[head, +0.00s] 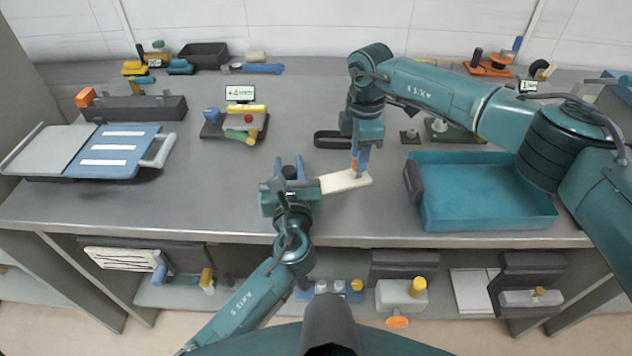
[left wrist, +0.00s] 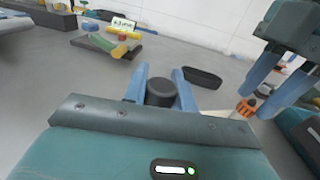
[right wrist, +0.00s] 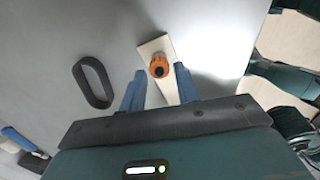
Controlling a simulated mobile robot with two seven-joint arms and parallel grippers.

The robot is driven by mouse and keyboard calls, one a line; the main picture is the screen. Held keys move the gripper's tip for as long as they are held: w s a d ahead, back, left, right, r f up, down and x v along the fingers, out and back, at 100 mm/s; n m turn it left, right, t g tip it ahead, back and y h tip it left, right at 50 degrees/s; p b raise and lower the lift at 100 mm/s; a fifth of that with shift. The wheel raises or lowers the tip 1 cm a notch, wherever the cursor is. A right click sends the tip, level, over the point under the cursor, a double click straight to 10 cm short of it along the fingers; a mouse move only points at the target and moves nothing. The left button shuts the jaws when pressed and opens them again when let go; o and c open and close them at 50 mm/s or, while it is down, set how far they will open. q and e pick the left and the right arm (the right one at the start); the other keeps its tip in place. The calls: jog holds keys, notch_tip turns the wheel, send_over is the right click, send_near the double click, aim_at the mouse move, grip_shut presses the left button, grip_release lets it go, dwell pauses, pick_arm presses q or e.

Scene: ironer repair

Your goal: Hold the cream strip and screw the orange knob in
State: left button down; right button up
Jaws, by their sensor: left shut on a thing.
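The cream strip (head: 347,181) lies just to the right of my left gripper near the table's front; it also shows in the right wrist view (right wrist: 169,88). The orange knob (right wrist: 158,67) stands on the strip, with a dark centre; how far in it sits I cannot tell. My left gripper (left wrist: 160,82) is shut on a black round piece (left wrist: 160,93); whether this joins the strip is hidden. My right gripper (right wrist: 160,72) is above the strip, fingers open on both sides of the orange knob, a small gap showing at each side.
A dark oval ring (head: 331,139) lies behind the strip. A teal tray (head: 487,226) stands at the right. A small dark board with coloured parts (head: 214,131) lies behind left, and a blue folder-like panel (head: 112,172) lies at far left. The table between them is clear.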

pick_arm(q)
jog(key=shift+f, duration=0.3)
pick_arm(e)
jog(key=shift+r, duration=3.05)
pick_arm(q)
jog(key=c, duration=1.3)
grip_release()
jog(key=shift+o, duration=1.2)
jog(key=shift+r, duration=0.2)
